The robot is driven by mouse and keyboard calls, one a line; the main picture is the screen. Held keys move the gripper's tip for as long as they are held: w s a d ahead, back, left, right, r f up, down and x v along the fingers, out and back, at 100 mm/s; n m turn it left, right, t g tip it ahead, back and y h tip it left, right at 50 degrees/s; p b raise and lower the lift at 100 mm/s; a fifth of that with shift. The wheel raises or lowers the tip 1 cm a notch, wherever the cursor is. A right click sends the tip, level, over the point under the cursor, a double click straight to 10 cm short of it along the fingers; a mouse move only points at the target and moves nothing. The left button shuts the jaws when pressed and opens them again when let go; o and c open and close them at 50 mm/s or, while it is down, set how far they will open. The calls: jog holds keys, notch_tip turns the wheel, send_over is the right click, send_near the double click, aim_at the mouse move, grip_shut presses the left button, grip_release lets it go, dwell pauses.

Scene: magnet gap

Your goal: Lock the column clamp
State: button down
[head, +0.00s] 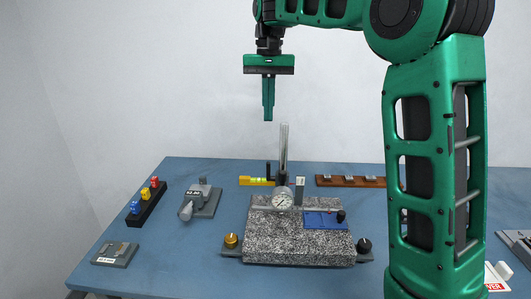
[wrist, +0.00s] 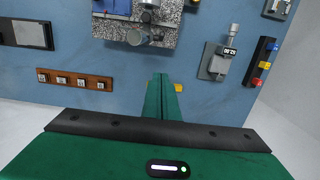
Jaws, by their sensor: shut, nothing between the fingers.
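My gripper (head: 268,119) is shut and empty, pointing down in the head view. It hangs above and slightly left of the top of an upright steel column (head: 284,150), apart from it. A dark clamp collar (head: 282,178) sits low on the column, with an upright black lever (head: 268,170) at its left. A round dial gauge (head: 282,199) is mounted in front of the column, over the granite block (head: 300,247). In the wrist view my shut fingers (wrist: 162,76) show over the blue table, just beyond the granite block (wrist: 182,28). Whether the lever touches the collar is unclear.
On the blue table (head: 150,225) are a grey measuring device (head: 203,197), a black rack with coloured blocks (head: 147,204), a grey plate (head: 115,253), a yellow level (head: 256,181) and a wooden strip (head: 350,181). My arm hides part of the right side.

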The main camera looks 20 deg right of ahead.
jog(key=s+a+f, duration=0.1)
jog(key=s+f, duration=0.3)
jog(key=f, duration=0.6)
jog(key=shift+a+f, duration=0.3)
jog(key=shift+f, duration=0.05)
jog(key=shift+s, duration=0.2)
jog(key=shift+s+a+t, duration=0.15)
jog(key=shift+t, duration=0.15)
